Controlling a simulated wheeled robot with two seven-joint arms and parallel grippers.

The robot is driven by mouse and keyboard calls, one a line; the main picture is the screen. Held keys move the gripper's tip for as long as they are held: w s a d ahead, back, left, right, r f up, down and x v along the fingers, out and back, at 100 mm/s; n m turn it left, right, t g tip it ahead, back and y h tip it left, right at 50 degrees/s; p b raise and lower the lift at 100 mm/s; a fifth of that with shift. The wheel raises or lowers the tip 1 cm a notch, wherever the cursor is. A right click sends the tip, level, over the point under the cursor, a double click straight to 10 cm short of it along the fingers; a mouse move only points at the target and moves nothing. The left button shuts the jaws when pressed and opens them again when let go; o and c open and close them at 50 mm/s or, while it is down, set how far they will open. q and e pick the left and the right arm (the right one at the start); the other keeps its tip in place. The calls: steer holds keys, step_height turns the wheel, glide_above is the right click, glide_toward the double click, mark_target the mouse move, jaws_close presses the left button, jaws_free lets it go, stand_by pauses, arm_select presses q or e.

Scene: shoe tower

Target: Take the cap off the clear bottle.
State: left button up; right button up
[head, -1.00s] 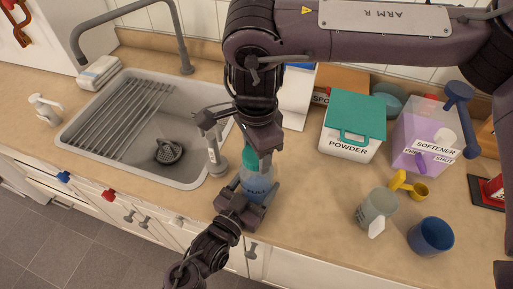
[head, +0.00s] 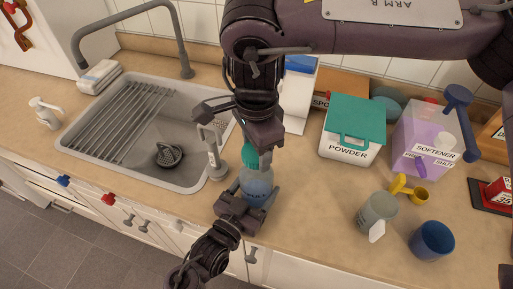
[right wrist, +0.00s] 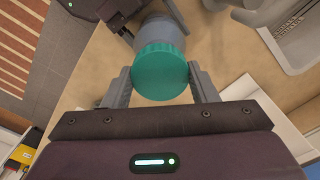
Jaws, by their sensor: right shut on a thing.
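I cannot see a gap between cap and bottle.
A sink (head: 195,183) with a faucet lies left and behind. A white dispenser (head: 45,112) is far left.

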steer(key=shift+r, duration=2.05)
arm_select(q)
steer(key=o, duration=1.9)
steer(key=shift+o, duration=0.3)
steer(key=shift+s, duration=0.1)
arm_select(e)
steer(key=shift+f, duration=0.1)
